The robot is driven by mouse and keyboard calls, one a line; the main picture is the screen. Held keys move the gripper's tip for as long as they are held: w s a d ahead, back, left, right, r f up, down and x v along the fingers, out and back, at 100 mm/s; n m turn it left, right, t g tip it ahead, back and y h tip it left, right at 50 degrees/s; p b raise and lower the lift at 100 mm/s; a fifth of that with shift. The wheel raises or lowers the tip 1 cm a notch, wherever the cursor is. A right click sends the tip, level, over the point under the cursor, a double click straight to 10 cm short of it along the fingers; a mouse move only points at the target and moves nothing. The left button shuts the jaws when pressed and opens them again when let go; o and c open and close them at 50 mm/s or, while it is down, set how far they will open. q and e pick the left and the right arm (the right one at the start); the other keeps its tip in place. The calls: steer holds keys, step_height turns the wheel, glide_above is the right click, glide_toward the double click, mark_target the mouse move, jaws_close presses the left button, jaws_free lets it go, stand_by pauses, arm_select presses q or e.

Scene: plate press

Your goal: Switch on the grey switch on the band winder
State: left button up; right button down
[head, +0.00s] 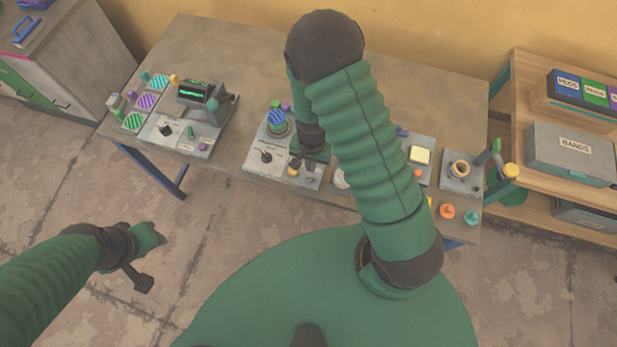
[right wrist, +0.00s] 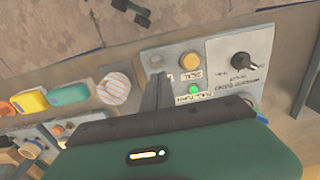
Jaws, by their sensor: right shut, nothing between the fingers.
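The band winder (head: 255,167) is a grey unit near the middle of the table's front edge, with a striped blue-green dome, a black knob and an orange button. In the right wrist view its panel (right wrist: 218,78) shows the knob, the orange button and a lit green lamp. A small grey part, seemingly the grey switch (right wrist: 157,61), is at that panel's left edge; I cannot tell its position. My right gripper (head: 308,165) is shut and empty over the panel; its fingers (right wrist: 156,92) appear close to the grey part, contact unclear. My left gripper (head: 148,262) hangs over the floor, away from the table.
A station with striped discs and a green display (head: 197,92) stands at the left. A grey unit with a ring (head: 460,170) and coloured knobs stand at the right. A shelf with a BANDS box (head: 570,152) is beyond. My right arm hides part of the table.

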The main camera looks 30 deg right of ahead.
steer(key=shift+d, duration=0.1)
stand_by(0.4)
steer(key=shift+f+b, duration=1.5)
steer(key=shift+f, duration=0.4)
stand_by(0.7)
steer(key=shift+r, duration=0.15)
step_height(320, 180, up, 7)
steer(key=p, duration=0.6)
